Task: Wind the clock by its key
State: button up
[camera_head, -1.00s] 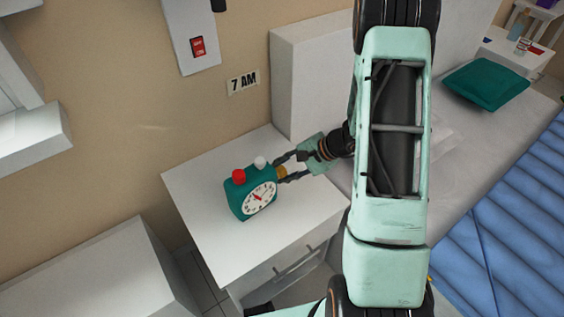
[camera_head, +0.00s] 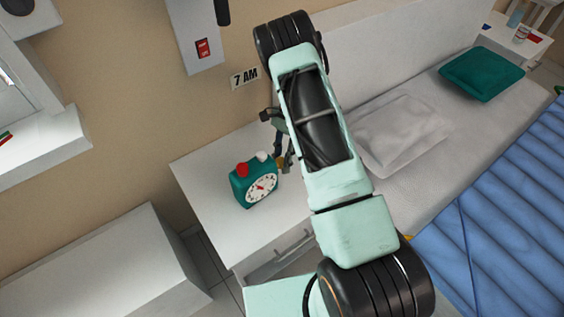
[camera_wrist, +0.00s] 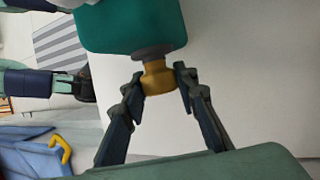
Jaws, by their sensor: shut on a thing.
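A teal alarm clock (camera_head: 243,184) with a white face, a red button and a white button on top stands upright on a white nightstand (camera_head: 217,215). The clock's teal body also shows at the top of the wrist view (camera_wrist: 130,25). A yellow-brown key (camera_wrist: 158,78) on a dark stem sticks out from the clock's side. My gripper (camera_wrist: 160,82) has its two fingers on either side of this key and is shut on it. In the head view my gripper (camera_head: 283,158) is at the clock's right side, partly hidden by my arm.
A bed with a pale pillow (camera_head: 402,135), a teal cushion (camera_head: 484,74) and a blue cover (camera_head: 490,215) lies to the right. The nightstand top in front of the clock is clear.

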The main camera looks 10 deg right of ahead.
jog(key=g+b, duration=0.1)
jog(key=b, duration=0.2)
jog(key=f+g+h+b, duration=0.1)
jog(key=g+b, duration=0.1)
jog(key=b, duration=0.1)
jog(key=shift+w+a+m, duration=0.1)
jog(key=shift+m, duration=0.2)
jog(key=g+h+b, duration=0.1)
jog(key=b, duration=0.3)
jog(key=shift+r+g, duration=0.1)
jog(key=shift+g, duration=0.3)
jog(key=shift+r+m+b, duration=0.1)
jog(key=shift+m+b, duration=0.2)
jog(key=shift+b, duration=0.2)
jog(key=shift+a+r+g, duration=0.1)
jog(key=shift+g, duration=0.2)
jog(key=shift+r, duration=0.1)
jog(key=o, duration=1.2)
jog(key=shift+r+p, duration=0.2)
jog(key=shift+p, duration=0.1)
